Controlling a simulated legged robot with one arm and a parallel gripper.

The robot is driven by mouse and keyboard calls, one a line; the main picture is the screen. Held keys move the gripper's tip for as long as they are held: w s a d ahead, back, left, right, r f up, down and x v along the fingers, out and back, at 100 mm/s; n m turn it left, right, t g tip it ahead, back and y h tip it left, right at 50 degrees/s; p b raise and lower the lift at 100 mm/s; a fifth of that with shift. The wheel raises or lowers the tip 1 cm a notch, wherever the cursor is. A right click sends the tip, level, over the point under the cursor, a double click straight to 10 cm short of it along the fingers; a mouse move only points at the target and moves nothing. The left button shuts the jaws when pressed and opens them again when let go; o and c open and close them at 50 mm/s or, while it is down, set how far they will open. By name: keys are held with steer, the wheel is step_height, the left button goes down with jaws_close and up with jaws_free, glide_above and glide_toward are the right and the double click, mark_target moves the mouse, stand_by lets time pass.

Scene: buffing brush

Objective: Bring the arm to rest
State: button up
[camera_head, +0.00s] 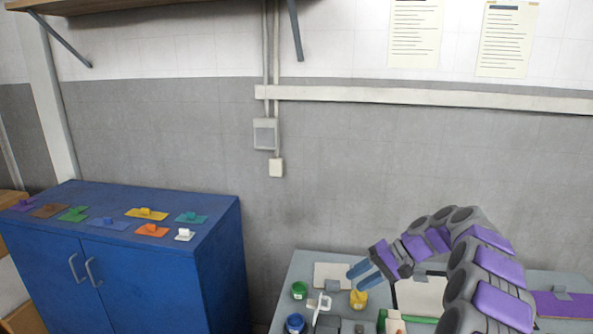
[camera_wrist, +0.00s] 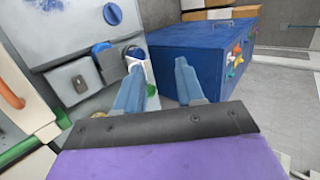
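My arm (camera_head: 485,290) is purple and grey and rises over the grey table at the right in the head view. My gripper (camera_head: 362,277) has blue fingers that point left, above the table. In the wrist view my gripper (camera_wrist: 158,80) shows two blue fingers spread apart with nothing between them. The fingers seem to be clear of the things below, though in the head view they overlap the area near a yellow pot (camera_head: 358,299).
A blue cabinet (camera_head: 215,265) with several coloured handled plates on top stands at the left. The table (camera_head: 300,262) holds a green pot (camera_head: 299,290), a blue pot (camera_head: 295,323) and other small items. A grey wall (camera_head: 340,180) stands behind. Floor shows beside the cabinet.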

steer(key=s+a+r+n+g+h, duration=0.1)
steer(key=s+a+r, duration=0.15)
steer(key=s, duration=0.45)
steer(key=s+a+r+g+h, duration=0.1)
steer(key=s+a, duration=0.3)
steer(key=s, duration=0.2)
steer(key=s+a+r+n+h, duration=0.1)
steer(key=s+a+r, duration=0.1)
steer(key=s+a, duration=0.35)
steer(key=s+d+f+h, duration=0.2)
steer(key=s+d, duration=0.1)
steer(key=s, duration=0.6)
steer(key=s+d+f+h, duration=0.2)
steer(key=s+d, duration=0.1)
steer(key=s, duration=0.6)
steer(key=s+d+f+h, duration=0.2)
steer(key=s+h, duration=0.1)
steer(key=s, duration=0.6)
steer(key=shift+d+f+m, duration=0.3)
steer(key=shift+d+f, duration=0.05)
steer(key=shift+d, duration=0.05)
